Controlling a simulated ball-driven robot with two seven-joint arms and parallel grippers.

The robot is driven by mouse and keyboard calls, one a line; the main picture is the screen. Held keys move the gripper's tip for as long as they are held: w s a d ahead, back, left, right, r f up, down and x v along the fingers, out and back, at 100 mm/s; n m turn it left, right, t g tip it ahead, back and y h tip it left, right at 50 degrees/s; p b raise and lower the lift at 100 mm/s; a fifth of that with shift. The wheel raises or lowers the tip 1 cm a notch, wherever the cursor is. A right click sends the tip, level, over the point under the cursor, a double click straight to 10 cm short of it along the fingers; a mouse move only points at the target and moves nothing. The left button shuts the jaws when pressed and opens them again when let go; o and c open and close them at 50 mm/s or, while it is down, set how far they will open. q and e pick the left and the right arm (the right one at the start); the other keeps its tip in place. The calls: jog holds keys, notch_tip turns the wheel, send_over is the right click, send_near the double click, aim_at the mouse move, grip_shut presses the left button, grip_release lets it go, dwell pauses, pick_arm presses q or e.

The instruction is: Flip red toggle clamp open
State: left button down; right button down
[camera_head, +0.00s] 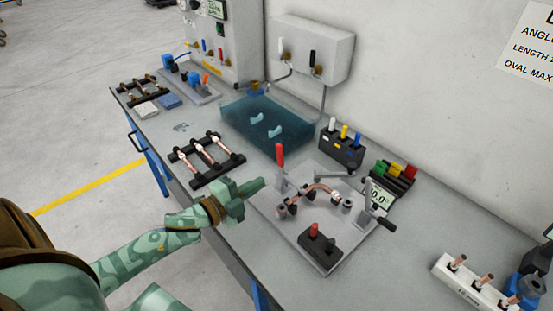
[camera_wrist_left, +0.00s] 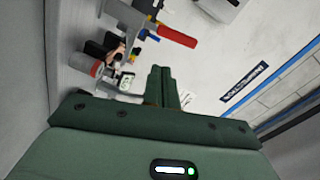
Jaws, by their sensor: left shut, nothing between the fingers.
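The red toggle clamp handle (camera_head: 280,154) stands upright at the back left of a grey fixture plate (camera_head: 320,262). In the left wrist view the red handle (camera_wrist_left: 177,37) shows at the upper middle, beyond my fingers. A bent copper tube (camera_head: 314,190) lies across the supports on the plate. My left gripper (camera_head: 258,186) is shut and empty, just left of the plate and a little nearer than the red handle, apart from it. Its closed fingers (camera_wrist_left: 161,85) show in the wrist view. My right gripper is not in view.
A rack of copper tubes (camera_head: 207,158) lies left. A blue water tank (camera_head: 258,122) stands behind. A white tube holder (camera_head: 470,284) is at the right.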

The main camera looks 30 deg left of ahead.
pick_arm(q)
jog(key=m+h, duration=0.1)
jog(key=h, duration=0.1)
jog(key=a+r+m+g+h, duration=0.1)
jog(key=m+h, duration=0.1)
jog(key=r+m+h, duration=0.1)
jog(key=m, duration=0.1)
jog(key=shift+s+a+g+h, duration=0.1)
jog(key=shift+a+g+h, duration=0.05)
jog(key=shift+g+h, duration=0.2)
jog(key=shift+r, duration=0.1)
jog(key=w+d, duration=0.2)
jog(key=w, duration=0.7)
jog(key=shift+d, duration=0.25)
